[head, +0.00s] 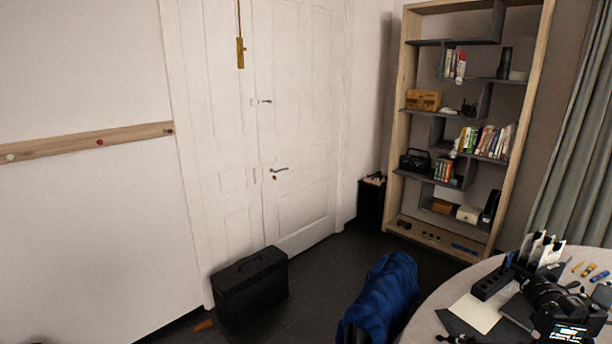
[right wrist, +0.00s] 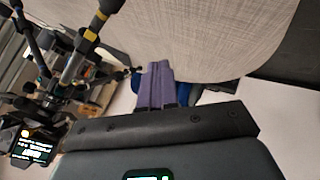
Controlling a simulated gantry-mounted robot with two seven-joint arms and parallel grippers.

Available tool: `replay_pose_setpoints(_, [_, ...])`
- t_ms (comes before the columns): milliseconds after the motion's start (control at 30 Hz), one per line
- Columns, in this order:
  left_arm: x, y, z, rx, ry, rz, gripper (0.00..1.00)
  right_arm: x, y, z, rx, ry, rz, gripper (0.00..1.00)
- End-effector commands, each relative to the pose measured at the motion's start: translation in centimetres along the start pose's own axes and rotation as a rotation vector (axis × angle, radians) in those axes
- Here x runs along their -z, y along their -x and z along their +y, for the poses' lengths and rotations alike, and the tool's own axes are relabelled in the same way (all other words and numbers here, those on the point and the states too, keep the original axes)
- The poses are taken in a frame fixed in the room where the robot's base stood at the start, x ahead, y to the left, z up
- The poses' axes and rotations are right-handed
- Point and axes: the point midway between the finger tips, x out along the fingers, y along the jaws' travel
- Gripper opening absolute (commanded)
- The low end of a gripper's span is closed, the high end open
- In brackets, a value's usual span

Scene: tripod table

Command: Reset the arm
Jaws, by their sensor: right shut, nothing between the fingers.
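My right gripper (right wrist: 157,66) shows in the right wrist view. Its two purple-grey fingers lie side by side, shut with nothing between them. They overlap the edge of the pale round table (right wrist: 215,40) in the picture; I cannot tell the gap. A blue thing, partly hidden, shows behind the fingers. Neither gripper can be made out in the head view, and my left gripper is in no view.
The round table (head: 428,318) holds a black camera (head: 563,308) and small items. The tripod (right wrist: 85,45) is left of my fingers. A blue bag (head: 380,297), black case (head: 250,288) and bookshelf (head: 399,150) stand beyond.

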Motion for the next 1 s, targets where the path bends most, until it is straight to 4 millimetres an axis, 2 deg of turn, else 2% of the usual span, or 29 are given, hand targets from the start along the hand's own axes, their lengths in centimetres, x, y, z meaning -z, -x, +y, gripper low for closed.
replay_pose_setpoints(33, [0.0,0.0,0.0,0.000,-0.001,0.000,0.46,-0.3,1.5,-1.1,-0.016,0.052,-0.052,0.00])
replay_pose_setpoints(100, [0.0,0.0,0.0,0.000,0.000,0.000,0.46,-1.0,3.4,-2.0,-0.036,0.115,-0.127,0.00])
replay_pose_setpoints(467, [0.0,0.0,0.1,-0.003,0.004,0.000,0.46,-4.0,12.5,-5.5,-0.013,0.334,-0.437,0.00])
replay_pose_setpoints(767, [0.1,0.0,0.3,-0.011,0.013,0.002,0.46,-3.8,12.8,-10.3,0.097,0.112,-0.438,0.00])
replay_pose_setpoints(1000, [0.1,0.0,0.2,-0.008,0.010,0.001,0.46,-2.1,13.2,-15.2,0.213,-0.129,-0.422,0.00])
